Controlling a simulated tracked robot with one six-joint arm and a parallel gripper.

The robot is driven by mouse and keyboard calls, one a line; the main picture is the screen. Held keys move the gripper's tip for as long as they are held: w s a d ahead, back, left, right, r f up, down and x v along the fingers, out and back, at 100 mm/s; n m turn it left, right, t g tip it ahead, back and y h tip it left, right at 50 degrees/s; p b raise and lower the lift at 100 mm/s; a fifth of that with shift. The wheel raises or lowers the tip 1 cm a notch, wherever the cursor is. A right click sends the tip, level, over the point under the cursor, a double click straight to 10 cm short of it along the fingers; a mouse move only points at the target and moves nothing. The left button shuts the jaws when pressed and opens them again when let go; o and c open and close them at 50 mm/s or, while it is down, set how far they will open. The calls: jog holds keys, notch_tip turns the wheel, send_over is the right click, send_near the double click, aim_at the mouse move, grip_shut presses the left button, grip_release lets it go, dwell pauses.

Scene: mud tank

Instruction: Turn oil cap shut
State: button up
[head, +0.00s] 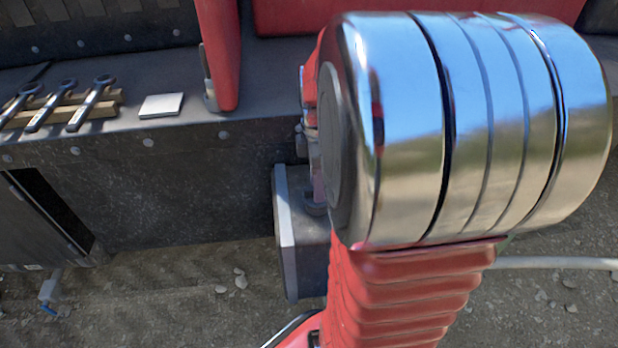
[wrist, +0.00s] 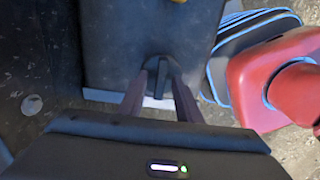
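In the wrist view, a black cap with a raised narrow grip (wrist: 161,70), which looks like the oil cap, sits near the edge of a dark box (wrist: 112,45). My gripper (wrist: 161,78) has one finger on each side of this grip, tips close to it. I cannot tell whether the fingers press on it or leave a small gap. In the head view my arm's shiny joint and red sleeve hide the cap and gripper. A dark box with a pale edge (head: 286,225) shows partly behind the arm.
A long dark tank wall (head: 180,185) runs behind, its ledge holding several wrenches (head: 88,103) on a wooden rack and a white square plate (head: 161,105). A red post (head: 219,55) rises from the ledge. Gravelly ground (head: 170,290) lies in front. A pale pipe (head: 560,263) lies at right.

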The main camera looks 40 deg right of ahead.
jog(key=shift+f, duration=0.1)
jog(key=shift+c, duration=0.4)
grip_shut()
jog(key=shift+a, duration=0.15)
